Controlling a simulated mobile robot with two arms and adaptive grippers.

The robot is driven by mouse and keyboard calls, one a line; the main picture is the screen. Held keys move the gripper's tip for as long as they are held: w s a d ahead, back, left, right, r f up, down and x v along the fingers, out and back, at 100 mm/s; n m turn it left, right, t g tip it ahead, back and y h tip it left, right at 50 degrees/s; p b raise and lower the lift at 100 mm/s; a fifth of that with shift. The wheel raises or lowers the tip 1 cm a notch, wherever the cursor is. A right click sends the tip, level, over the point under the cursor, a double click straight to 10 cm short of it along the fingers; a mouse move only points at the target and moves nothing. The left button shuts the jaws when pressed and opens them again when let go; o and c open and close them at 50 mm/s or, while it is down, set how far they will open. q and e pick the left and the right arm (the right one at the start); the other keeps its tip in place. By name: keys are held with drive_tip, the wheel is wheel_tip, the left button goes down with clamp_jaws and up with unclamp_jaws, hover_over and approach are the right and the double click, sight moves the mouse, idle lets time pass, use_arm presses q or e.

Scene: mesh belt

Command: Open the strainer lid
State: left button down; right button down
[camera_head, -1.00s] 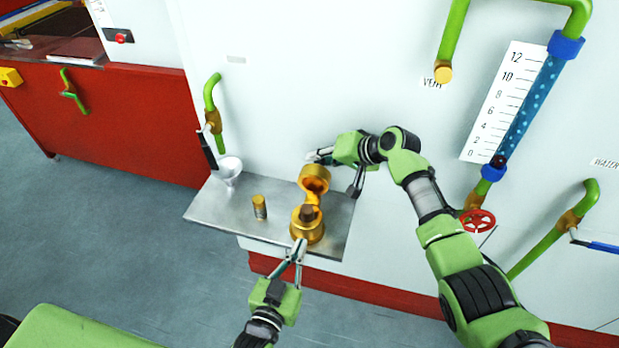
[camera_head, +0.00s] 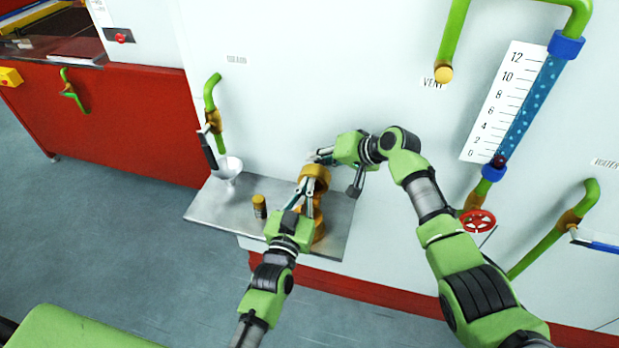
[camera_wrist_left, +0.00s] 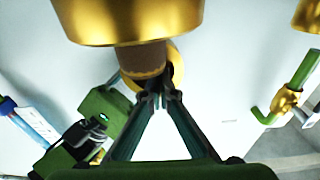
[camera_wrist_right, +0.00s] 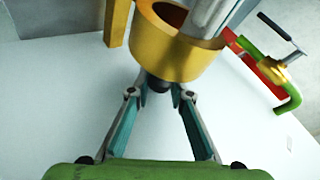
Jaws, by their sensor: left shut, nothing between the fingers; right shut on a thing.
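The brass strainer (camera_head: 319,235) stands on the steel shelf, partly hidden behind my left gripper. Its round lid (camera_head: 317,172) is raised above the body, its hollow side towards me. The left wrist view shows the body (camera_wrist_left: 120,22) close up, a brown part (camera_wrist_left: 143,60) in its opening and the lid (camera_wrist_left: 174,56) beyond. My left gripper (camera_head: 304,186) is shut and empty, fingertips at the lid's hollow side; contact is unclear. My right gripper (camera_head: 318,157) is behind the lid. In the right wrist view it is shut on the dark knob (camera_wrist_right: 155,84) of the lid (camera_wrist_right: 170,45).
The shelf (camera_head: 232,210) also holds a small brass cylinder (camera_head: 259,206) left of the strainer and a white funnel (camera_head: 230,168) under a green tap pipe (camera_head: 210,92). The white wall is close behind. A red valve wheel (camera_head: 478,221) is at right.

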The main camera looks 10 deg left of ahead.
sight(312, 173)
use_arm(q)
drive_tip(key=shift+w, duration=0.8)
use_arm(e)
drive_tip(key=shift+s+d+f, duration=0.2)
drive_tip(key=shift+d+f, duration=0.05)
drive_tip(key=shift+f, duration=0.4)
use_arm(q)
drive_tip(key=shift+w, duration=0.1)
drive_tip(key=shift+w+a, duration=0.1)
drive_tip(key=shift+w, duration=0.4)
use_arm(e)
drive_tip(key=shift+a, duration=0.15)
use_arm(q)
drive_tip(key=shift+r, duration=0.1)
use_arm(e)
drive_tip(key=shift+r, duration=0.1)
drive_tip(key=c, duration=1.9)
unclamp_jaws()
drive_tip(key=shift+r, duration=0.1)
use_arm(q)
drive_tip(key=shift+d+r, duration=0.15)
drive_tip(key=shift+d, duration=0.1)
use_arm(e)
drive_tip(key=shift+o, duration=0.4)
drive_tip(key=shift+s+r, duration=0.1)
drive_tip(key=shift+r, duration=0.05)
